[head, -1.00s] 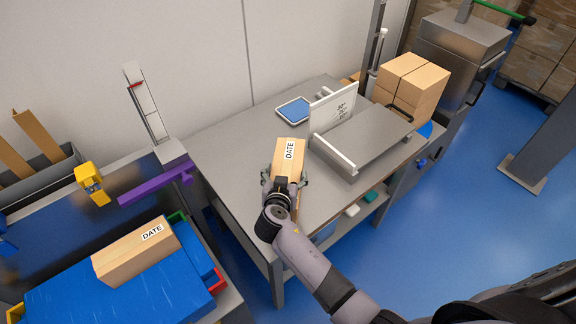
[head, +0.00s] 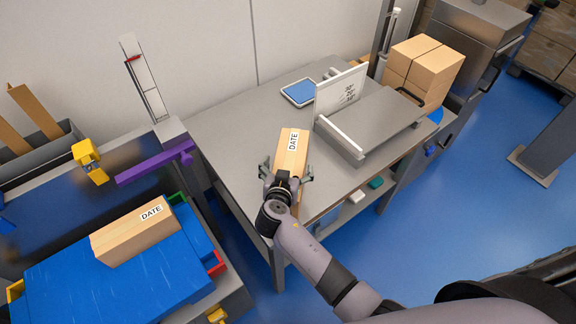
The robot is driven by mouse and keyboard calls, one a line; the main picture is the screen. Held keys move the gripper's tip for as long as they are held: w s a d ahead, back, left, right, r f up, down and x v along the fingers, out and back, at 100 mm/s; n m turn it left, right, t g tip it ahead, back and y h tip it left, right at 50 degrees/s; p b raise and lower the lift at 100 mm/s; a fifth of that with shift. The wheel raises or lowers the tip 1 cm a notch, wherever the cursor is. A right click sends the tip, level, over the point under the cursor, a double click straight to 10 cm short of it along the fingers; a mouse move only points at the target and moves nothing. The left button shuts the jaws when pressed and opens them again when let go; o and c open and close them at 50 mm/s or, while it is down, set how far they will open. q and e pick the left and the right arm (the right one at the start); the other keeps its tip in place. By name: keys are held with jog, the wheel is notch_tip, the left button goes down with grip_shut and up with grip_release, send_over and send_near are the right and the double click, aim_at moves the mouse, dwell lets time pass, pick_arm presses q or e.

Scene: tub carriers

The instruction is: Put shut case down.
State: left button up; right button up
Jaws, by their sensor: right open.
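A shut tan case (head: 292,146) with a DATE label lies on the grey metal table (head: 228,124), near its front edge. My right gripper (head: 286,172) is at the near end of this case, with its fingers spread to either side and apart from it. The gripper and wrist hide the case's near end. A second case (head: 122,242) with a DATE label lies on the blue surface at the lower left. My left gripper is not in view.
A grey device (head: 368,126) with an upright white panel stands right of the case. A blue tablet (head: 298,92) lies behind. Stacked boxes (head: 424,66) stand at the back right. A purple bar (head: 152,166) juts toward the table's left. The table's left part is clear.

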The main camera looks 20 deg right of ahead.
jog(key=shift+r, duration=0.1)
jog(key=b+v, duration=0.2)
jog(key=v, duration=0.9)
jog(key=shift+a, duration=0.1)
jog(key=shift+s+a+r, duration=0.15)
jog(key=shift+s, duration=0.25)
